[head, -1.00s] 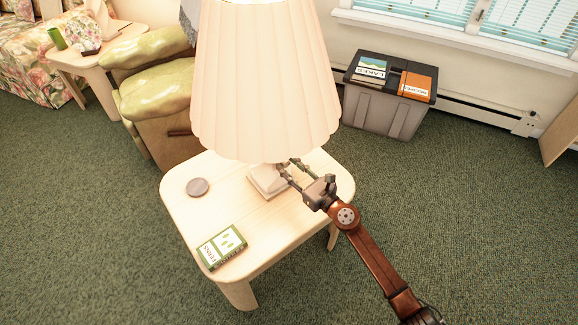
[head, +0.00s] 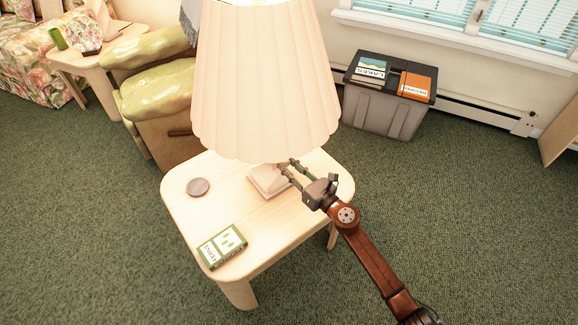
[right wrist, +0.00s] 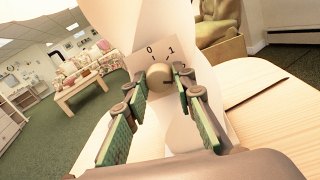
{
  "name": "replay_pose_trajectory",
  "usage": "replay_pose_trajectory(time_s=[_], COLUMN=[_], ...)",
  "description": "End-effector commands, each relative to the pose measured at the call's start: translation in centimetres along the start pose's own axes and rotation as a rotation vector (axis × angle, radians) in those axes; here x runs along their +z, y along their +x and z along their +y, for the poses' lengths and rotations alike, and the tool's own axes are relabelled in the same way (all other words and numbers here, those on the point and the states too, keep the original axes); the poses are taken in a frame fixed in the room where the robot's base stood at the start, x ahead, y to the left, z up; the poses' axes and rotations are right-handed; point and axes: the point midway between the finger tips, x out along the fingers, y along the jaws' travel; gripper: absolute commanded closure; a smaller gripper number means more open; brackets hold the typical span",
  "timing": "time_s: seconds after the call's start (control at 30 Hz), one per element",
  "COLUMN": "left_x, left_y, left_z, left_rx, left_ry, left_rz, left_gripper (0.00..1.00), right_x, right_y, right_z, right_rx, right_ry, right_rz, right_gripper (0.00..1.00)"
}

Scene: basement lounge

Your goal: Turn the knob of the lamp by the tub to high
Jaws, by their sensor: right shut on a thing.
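A table lamp with a large cream pleated shade (head: 265,85) stands on a pale wooden side table (head: 235,195). Its light square base (head: 262,181) shows below the shade. In the right wrist view a round tan knob (right wrist: 159,74) sits on a dial plate (right wrist: 142,59) marked 0, 1 and 2. My right gripper (head: 285,168) reaches the lamp under the shade from the right. In the right wrist view its fingers (right wrist: 162,82) are shut on the knob from both sides. The knob's exact pointer direction is unclear. My left gripper is not in view.
A grey tub (head: 383,108) with a dark lid bears books by the wall. A green book (head: 222,246) and a grey round disc (head: 198,187) lie on the side table. A green armchair (head: 160,95) stands behind it. Carpet is clear at right.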

Motion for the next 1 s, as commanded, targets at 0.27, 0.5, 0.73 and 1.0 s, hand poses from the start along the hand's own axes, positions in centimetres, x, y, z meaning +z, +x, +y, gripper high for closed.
replay_pose_trajectory(time_s=[0.27,0.5,0.73,1.0], left_x=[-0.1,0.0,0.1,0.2], left_y=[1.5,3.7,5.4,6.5], left_z=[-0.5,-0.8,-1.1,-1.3], left_rx=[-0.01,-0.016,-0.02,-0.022], left_ry=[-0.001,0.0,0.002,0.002], left_rz=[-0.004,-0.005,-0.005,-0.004], left_gripper=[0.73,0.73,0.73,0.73], right_x=[0.0,0.0,0.0,-0.1], right_y=[0.0,0.0,0.0,0.0], right_z=[0.1,0.1,0.1,0.0], right_rx=[0.0,0.0,-0.001,-0.001], right_ry=[0.248,0.45,0.593,0.679], right_rz=[-0.011,-0.021,-0.029,-0.032], right_gripper=[1.0,1.0,1.0,1.0])
